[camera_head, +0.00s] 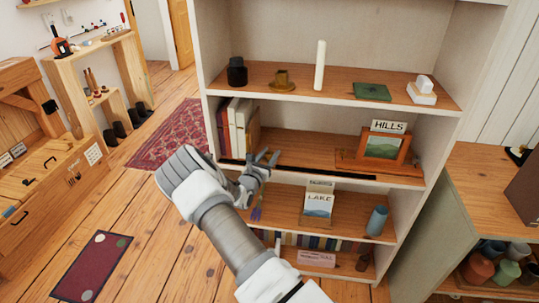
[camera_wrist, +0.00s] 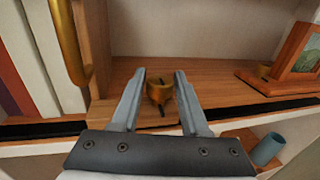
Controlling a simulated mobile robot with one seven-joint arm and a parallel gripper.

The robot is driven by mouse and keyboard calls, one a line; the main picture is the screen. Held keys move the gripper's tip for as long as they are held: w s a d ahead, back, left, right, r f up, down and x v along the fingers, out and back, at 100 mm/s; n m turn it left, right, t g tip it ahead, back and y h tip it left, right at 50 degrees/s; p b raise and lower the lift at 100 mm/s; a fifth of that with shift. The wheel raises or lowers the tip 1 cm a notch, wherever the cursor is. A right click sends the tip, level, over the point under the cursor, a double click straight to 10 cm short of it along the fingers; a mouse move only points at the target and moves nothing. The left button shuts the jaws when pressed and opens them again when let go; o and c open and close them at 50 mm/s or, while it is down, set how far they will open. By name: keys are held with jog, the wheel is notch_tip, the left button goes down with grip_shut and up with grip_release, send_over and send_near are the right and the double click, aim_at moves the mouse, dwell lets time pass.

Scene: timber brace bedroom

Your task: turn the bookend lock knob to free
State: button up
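A small brass knob (camera_wrist: 160,90) with a dark mark shows on the wooden shelf in the wrist view. My gripper (camera_wrist: 160,72) is open, with one finger on each side of the knob in the picture; no finger clearly touches it. A gold bookend (camera_wrist: 67,42) stands upright at the left, beside pale books (camera_wrist: 38,60). In the head view my gripper (camera_head: 264,156) is at the middle shelf's front edge, right of the upright books (camera_head: 236,122) and bookend (camera_head: 254,128). The knob is not discernible there.
A dark strip (camera_head: 320,173) runs along the shelf front. The shelf middle is clear. Below stand a LAKE card (camera_head: 319,200) and blue bottle (camera_head: 377,220).

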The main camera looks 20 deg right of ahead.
grip_shut()
